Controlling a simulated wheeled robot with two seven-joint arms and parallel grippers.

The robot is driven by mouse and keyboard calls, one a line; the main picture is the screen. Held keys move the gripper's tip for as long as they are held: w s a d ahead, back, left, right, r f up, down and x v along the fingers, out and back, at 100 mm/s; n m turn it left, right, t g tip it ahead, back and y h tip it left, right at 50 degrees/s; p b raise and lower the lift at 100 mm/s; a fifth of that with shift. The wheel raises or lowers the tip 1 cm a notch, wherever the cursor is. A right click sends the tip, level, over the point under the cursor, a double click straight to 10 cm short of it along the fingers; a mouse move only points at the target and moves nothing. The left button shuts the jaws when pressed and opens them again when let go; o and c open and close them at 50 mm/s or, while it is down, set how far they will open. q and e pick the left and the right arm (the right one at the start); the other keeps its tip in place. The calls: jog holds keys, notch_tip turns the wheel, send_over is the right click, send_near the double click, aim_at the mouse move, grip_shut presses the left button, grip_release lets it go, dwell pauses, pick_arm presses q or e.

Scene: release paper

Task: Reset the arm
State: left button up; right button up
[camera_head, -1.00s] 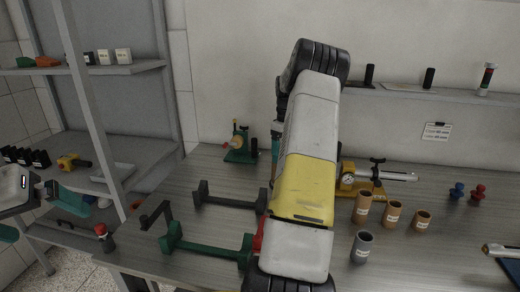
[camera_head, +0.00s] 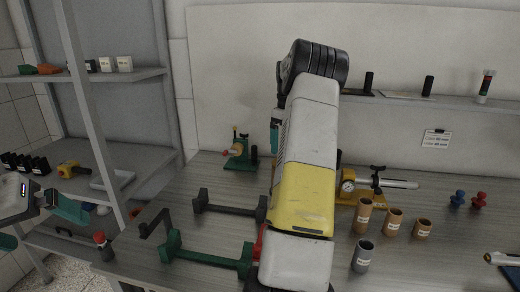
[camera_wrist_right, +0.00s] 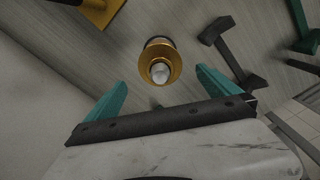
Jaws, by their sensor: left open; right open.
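My right arm fills the middle of the head view, and its hand is mostly hidden behind its white and yellow links. In the right wrist view my right gripper (camera_wrist_right: 161,76) is open, its two teal fingers apart. A gold round part with a pale centre (camera_wrist_right: 160,62) shows between and just beyond the fingertips; I cannot tell if they touch it. My left gripper (camera_head: 50,230) is open and empty at the left edge of the head view, in front of the shelf rack.
A shelf rack (camera_head: 75,85) stands left.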

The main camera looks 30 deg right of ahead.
jog(key=shift+r, duration=0.1)
dwell(0.4)
jog(key=shift+a+r, duration=0.25)
jog(key=shift+a, duration=0.05)
jog(key=s+a+r+t, duration=0.1)
jog(key=s+a+r, duration=0.25)
jog(key=a, duration=0.35)
jog(key=s+a+r+m+t, duration=0.1)
jog(key=s+a+r, duration=0.1)
jog(key=a+r, duration=0.35)
jog(key=s+a+r+t, duration=0.1)
jog(key=s+a+r, duration=0.2)
jog(key=a, duration=0.6)
jog(key=s+a+f+m+t+y, duration=0.2)
jog(key=s+a+f+t, duration=0.1)
jog(key=s+a, duration=1.1)
jog(key=s, duration=0.4)
jog(key=shift+f, duration=0.4)
